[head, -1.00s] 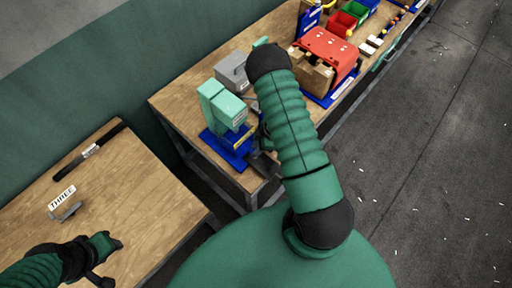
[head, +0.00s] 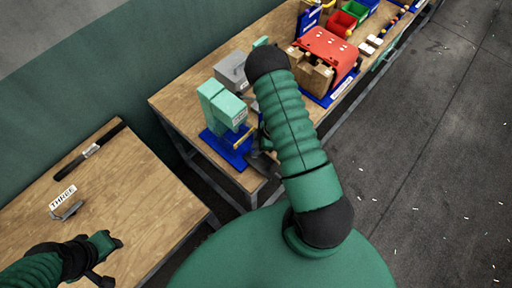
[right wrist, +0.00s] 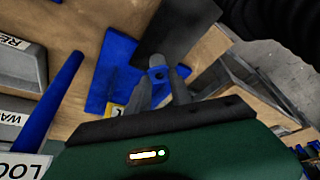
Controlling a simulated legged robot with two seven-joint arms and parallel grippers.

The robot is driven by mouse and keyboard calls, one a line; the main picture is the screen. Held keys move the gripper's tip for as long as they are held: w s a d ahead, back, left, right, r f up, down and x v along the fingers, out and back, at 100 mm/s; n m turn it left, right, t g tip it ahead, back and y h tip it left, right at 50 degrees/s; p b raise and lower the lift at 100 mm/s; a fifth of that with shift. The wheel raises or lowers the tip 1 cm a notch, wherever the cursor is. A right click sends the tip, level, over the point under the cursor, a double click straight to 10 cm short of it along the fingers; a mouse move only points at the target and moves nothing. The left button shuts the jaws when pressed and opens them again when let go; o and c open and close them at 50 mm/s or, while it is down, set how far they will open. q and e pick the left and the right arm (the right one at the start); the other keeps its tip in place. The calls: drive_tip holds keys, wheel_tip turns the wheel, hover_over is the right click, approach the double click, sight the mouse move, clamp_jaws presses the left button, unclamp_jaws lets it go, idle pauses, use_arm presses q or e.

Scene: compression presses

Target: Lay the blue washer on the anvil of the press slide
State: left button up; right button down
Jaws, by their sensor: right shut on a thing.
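My right fingers and the washer cannot be made out there. I cannot pick out the anvil clearly. My left gripper (head: 108,245) is over the left table; its finger opening is unclear.
A dark flat plate (right wrist: 178,27) lies just beyond the washer. A grey box (head: 231,70) stands behind the press. A red machine (head: 325,55) and red and green bins (head: 342,22) are farther along the bench. The left table (head: 130,190) is mostly clear.

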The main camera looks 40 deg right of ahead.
drive_tip(key=c, duration=1.1)
unclamp_jaws()
drive_tip(key=shift+d+r, duration=0.1)
